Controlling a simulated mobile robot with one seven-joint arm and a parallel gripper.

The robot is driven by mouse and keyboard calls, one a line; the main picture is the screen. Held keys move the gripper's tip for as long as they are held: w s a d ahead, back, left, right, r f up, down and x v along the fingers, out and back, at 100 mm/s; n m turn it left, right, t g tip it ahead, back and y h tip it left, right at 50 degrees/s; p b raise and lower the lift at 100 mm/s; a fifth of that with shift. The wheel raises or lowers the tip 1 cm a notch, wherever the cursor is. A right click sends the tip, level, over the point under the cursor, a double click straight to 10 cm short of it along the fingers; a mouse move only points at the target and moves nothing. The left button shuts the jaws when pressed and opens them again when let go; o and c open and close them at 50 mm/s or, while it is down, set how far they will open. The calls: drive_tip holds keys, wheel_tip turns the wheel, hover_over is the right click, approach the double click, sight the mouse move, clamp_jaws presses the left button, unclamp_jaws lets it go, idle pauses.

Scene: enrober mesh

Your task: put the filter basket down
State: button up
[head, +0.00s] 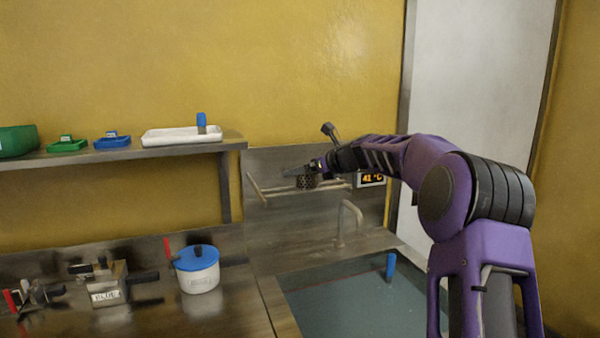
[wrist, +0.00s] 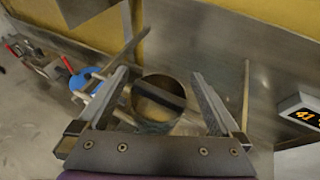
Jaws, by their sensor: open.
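The filter basket (head: 306,182) is a small dark mesh cup at the wall rack above the sink. In the wrist view it is a round metal basket (wrist: 158,112) with a dark bar across its mouth. My gripper (head: 308,168) is just above it in the head view. In the wrist view my gripper (wrist: 160,76) is open, with one finger on each side of the basket and gaps visible between. The basket appears to be at the rack's rails (head: 275,190); its underside contact is hidden.
A tap (head: 349,215) stands below the rack, above a basin (head: 340,305). A temperature display (head: 371,179) is right of the basket. A white pot with a blue lid (head: 198,268) stands on the counter. A shelf (head: 110,154) with trays is at left.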

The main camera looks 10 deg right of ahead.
drive_tip(key=v, duration=1)
drive_tip(key=shift+s+d+b, duration=0.2)
drive_tip(key=shift+s+b, duration=0.1)
drive_tip(key=shift+b, duration=0.05)
drive_tip(key=shift+r, duration=0.1)
